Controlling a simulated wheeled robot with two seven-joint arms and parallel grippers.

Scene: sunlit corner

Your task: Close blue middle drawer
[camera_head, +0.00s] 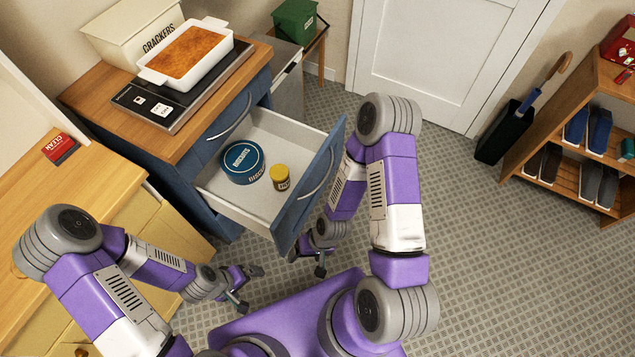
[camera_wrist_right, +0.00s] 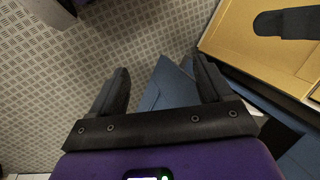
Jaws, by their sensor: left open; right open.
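The blue middle drawer (camera_head: 322,165) is pulled well out of the blue cabinet (camera_head: 190,165). Its white inside holds a round blue biscuit tin (camera_head: 242,160) and a small jar with a yellow lid (camera_head: 280,177). My right gripper (camera_head: 307,262) is open and low, by the lower end of the drawer front. My right forearm hides part of the area beside that front. In the right wrist view the open fingers (camera_wrist_right: 161,63) have blue panels beyond and beside them; contact cannot be told. My left gripper (camera_head: 250,289) is open and empty, low over the floor.
A white baking dish (camera_head: 188,55) sits on a dark scale (camera_head: 180,100) on the cabinet top, beside a crackers box (camera_head: 135,35). A yellow wooden cabinet (camera_head: 120,205) stands at left. A shoe rack (camera_head: 590,120) stands at far right. The patterned floor (camera_head: 480,240) is clear at right.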

